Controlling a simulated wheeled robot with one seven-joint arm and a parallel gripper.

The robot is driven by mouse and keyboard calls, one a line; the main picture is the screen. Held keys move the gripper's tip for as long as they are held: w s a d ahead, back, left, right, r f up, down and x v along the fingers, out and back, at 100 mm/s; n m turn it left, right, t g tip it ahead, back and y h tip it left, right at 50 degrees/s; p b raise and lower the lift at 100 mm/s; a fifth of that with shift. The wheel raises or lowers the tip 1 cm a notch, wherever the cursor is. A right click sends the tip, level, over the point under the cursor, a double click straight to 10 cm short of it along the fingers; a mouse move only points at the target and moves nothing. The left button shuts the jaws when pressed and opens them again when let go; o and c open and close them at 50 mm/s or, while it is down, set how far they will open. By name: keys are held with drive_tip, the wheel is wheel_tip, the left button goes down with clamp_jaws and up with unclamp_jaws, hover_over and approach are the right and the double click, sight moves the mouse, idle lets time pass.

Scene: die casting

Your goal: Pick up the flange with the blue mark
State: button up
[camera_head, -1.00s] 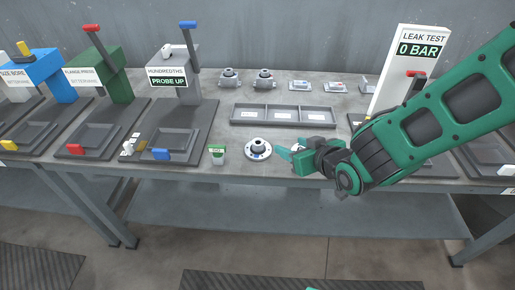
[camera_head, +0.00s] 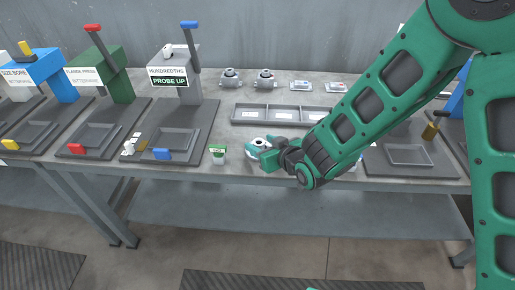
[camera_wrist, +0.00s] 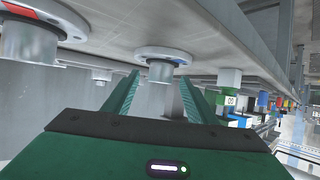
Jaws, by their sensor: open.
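A pale round flange (camera_head: 259,142) with a raised hub stands on the bench in the head view, partly hidden by my gripper (camera_head: 254,150). In the wrist view a flange (camera_wrist: 163,52) shows just beyond and between the fingertips of my gripper (camera_wrist: 160,80). The fingers are apart, with nothing held.
Two grey housings (camera_head: 231,78) stand at the back. The hundredths gauge station (camera_head: 177,80) is at the left. The bench's front edge is close.

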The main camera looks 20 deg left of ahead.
drive_tip(key=shift+x, duration=1.05)
clamp_jaws()
drive_tip(key=shift+r, duration=0.1)
